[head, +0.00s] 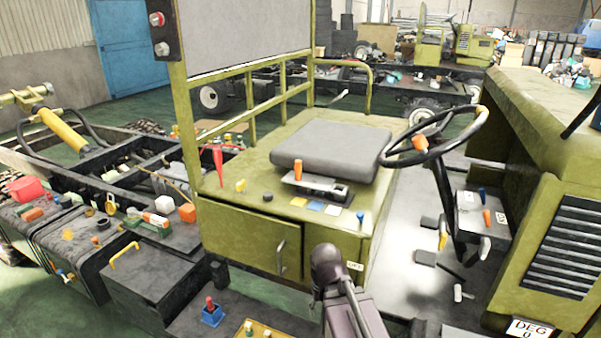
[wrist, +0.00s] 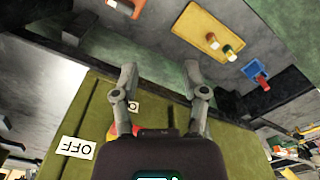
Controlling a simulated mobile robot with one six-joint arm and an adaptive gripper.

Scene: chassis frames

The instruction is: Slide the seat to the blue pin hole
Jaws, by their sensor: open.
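The seat (head: 332,152) is a flat grey cushion on top of the olive-green cab box in the head view. Under its front edge are a light bar with an orange handle (head: 298,168) and a dark rail (head: 325,190). On the box top in front lie yellow (head: 298,202), blue (head: 315,206) and white (head: 333,210) patches; I cannot make out the pin holes. A small blue pin (head: 360,217) stands to their right. My gripper (wrist: 161,70) is open and empty in the wrist view, away from the seat, which does not show there.
A steering wheel (head: 433,136) stands right of the seat. A red cone-like lever (head: 218,166) rises at its left. In the wrist view, a green panel (wrist: 85,120) with an OFF label and a yellow tray (wrist: 205,40) with small pegs lie around my gripper.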

